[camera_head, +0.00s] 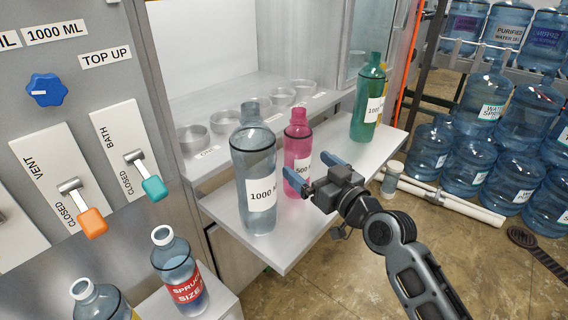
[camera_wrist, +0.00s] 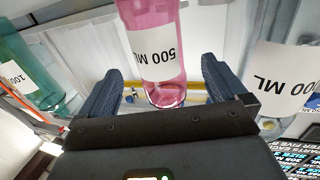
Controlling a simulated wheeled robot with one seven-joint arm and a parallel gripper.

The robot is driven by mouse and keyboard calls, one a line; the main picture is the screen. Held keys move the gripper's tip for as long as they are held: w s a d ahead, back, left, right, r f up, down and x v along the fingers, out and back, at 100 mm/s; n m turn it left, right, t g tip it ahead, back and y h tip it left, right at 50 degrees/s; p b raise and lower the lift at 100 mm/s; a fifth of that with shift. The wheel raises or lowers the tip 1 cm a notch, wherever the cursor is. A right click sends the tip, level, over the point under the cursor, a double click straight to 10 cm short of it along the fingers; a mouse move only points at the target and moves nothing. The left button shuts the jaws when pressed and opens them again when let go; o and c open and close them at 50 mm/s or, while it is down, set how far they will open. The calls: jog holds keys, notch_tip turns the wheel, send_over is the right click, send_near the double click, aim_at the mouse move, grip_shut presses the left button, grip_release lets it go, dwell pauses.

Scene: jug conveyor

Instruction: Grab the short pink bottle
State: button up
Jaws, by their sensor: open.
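The short pink bottle (camera_head: 297,150) stands upright on the metal shelf, between a taller clear-blue bottle and a green bottle. Its white label reads 500 and is partly hidden by my gripper in the head view. My gripper (camera_head: 300,176) is open, with its blue fingers at the height of the bottle's lower part. In the wrist view the pink bottle (camera_wrist: 152,50) shows ahead, in line with the gap between the fingers of my gripper (camera_wrist: 160,92). One finger lies on each side of that gap. I cannot tell whether either finger touches the bottle.
The clear-blue 1000 ML bottle (camera_head: 255,165) stands close on the left on the shelf (camera_head: 295,240). The green bottle (camera_head: 369,98) stands farther back right. Small round dishes (camera_head: 227,122) line the ledge behind. Large water jugs (camera_head: 485,105) are stacked at right.

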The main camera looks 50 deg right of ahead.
jog(key=shift+p+x, duration=0.4)
jog(key=shift+x, duration=3.15)
jog(key=c, duration=1)
